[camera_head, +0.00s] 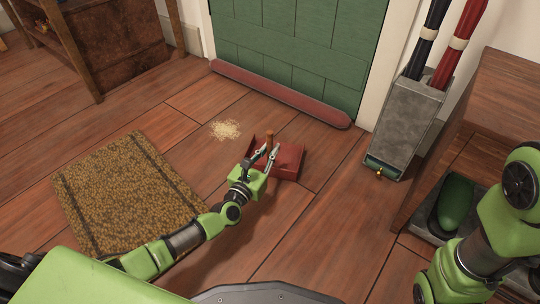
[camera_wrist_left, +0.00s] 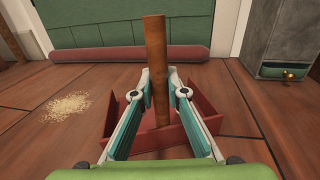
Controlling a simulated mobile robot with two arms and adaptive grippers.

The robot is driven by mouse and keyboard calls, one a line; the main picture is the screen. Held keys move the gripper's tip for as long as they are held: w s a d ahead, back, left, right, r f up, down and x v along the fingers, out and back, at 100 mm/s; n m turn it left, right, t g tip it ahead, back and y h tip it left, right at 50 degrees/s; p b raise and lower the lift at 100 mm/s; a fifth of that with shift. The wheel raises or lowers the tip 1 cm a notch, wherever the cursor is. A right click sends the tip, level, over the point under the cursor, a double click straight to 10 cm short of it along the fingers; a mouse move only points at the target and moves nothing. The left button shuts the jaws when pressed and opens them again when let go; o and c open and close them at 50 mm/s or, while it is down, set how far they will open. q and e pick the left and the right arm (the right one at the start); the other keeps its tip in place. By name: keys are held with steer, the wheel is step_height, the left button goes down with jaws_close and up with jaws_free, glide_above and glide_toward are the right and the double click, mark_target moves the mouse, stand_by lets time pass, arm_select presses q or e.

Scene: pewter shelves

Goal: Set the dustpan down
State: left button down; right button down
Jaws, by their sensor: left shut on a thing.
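The red dustpan (camera_head: 289,161) is at or just above the wooden floor, in front of the green door; I cannot tell whether it touches the floor. Its brown handle stands upright in the left wrist view (camera_wrist_left: 156,70). My left gripper (camera_head: 270,155) is shut on that handle, with its fingers on both sides of it, also seen in the left wrist view (camera_wrist_left: 157,92). The pan's red walls (camera_wrist_left: 202,132) show behind the fingers. My right arm shows at the right edge of the head view, but its gripper is out of view.
A pile of pale crumbs (camera_head: 226,129) lies on the floor left of the dustpan. A brown mat (camera_head: 125,190) lies further left. A red draft stopper (camera_head: 280,92) runs along the green door (camera_head: 290,45). A grey umbrella stand (camera_head: 408,120) and wooden shelves (camera_head: 505,95) stand at right.

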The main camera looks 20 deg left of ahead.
arm_select(q)
steer(key=c, duration=2)
jaws_free()
steer(key=shift+f, duration=0.15)
steer(key=s+p, duration=0.1)
steer(key=s, duration=0.3)
steer(key=s+a+p, duration=0.1)
steer(key=s+p, duration=0.1)
steer(key=s, duration=0.2)
steer(key=s+p, duration=0.2)
steer(key=s, duration=0.2)
steer(key=shift+a, duration=0.4)
